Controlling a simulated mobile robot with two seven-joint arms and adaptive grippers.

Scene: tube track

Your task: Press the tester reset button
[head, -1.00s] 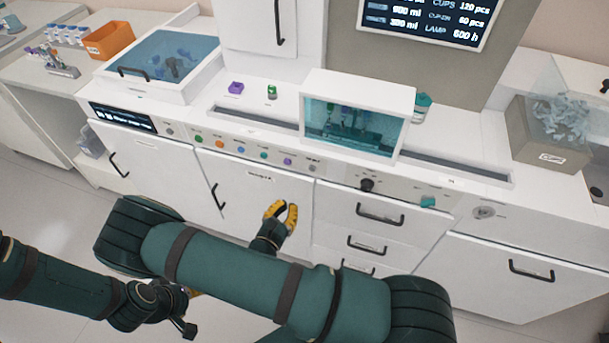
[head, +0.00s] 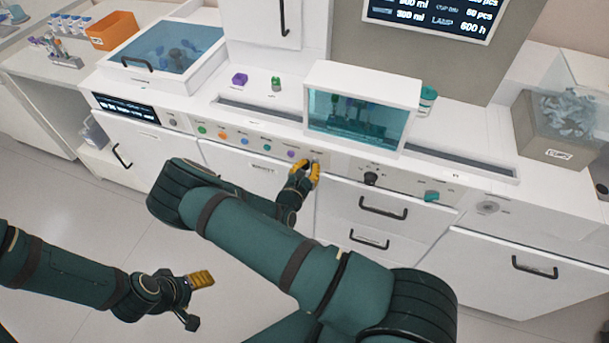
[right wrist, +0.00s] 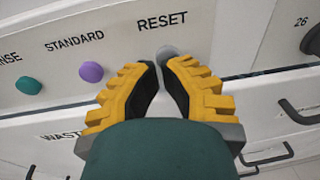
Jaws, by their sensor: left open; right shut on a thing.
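The grey reset button (right wrist: 167,53) sits under the RESET label in the right wrist view, on the white front panel (head: 238,145). The yellow-padded fingers of my right gripper (right wrist: 159,66) close in on it from below, with their tips at its sides. Part of the button shows between and above the tips. In the head view my right gripper (head: 306,168) is at the panel, just right of the purple button, and covers most of the reset button. My left gripper (head: 201,278) is open and empty, low over the floor at the left.
The purple STANDARD button (right wrist: 91,71) and a green button (right wrist: 28,86) are left of the reset button. A black knob (head: 371,179) is to the right. Drawers with black handles (head: 383,210) lie below. A glass-fronted case (head: 408,91) stands above the panel.

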